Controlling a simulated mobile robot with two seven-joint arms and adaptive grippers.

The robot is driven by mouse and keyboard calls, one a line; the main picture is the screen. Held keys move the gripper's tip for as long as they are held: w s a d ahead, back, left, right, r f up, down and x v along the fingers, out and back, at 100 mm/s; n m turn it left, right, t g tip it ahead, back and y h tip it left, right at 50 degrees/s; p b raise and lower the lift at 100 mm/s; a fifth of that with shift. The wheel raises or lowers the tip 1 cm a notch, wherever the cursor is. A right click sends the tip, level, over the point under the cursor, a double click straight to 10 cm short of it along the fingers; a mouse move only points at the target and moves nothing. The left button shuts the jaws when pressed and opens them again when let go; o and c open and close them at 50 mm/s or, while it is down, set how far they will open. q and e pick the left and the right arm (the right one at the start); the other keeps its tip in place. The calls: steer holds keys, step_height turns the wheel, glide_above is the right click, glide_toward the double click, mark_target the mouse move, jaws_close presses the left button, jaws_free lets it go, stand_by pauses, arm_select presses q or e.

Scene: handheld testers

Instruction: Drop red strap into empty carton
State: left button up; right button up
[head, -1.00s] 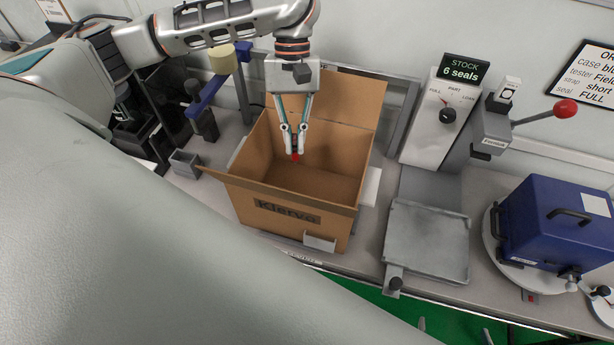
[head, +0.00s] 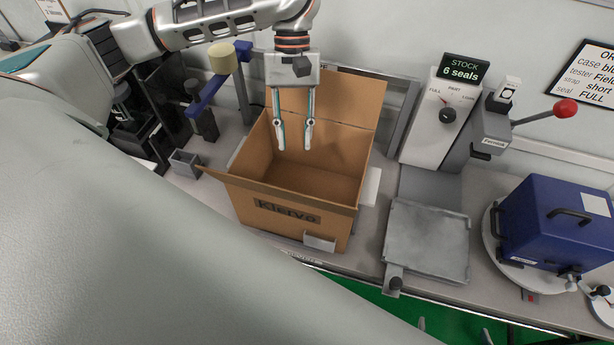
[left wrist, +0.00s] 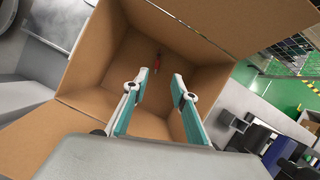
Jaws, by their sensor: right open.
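The open brown carton (head: 275,190) stands on the bench in the head view, its far flap raised. My left gripper (head: 293,149) points down over the carton's opening, fingers apart and empty. In the left wrist view, the red strap (left wrist: 156,63) is inside the carton, beyond and apart from my left fingertips (left wrist: 155,84). I cannot tell whether it touches the carton's floor. The strap is hidden in the head view. Only what look like the fingertips of my right gripper (head: 453,332) show at the bottom edge, apart, over the green floor.
A blue case (head: 555,225) sits on a round turntable at the right. A grey plate (head: 428,240) and a press with a red-knobbed lever (head: 566,109) stand right of the carton. A small grey bin (head: 185,163) is left of it.

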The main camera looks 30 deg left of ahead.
arm_select(q)
steer(key=v, duration=1)
steer(key=shift+r, duration=0.35)
steer(key=shift+w, duration=0.1)
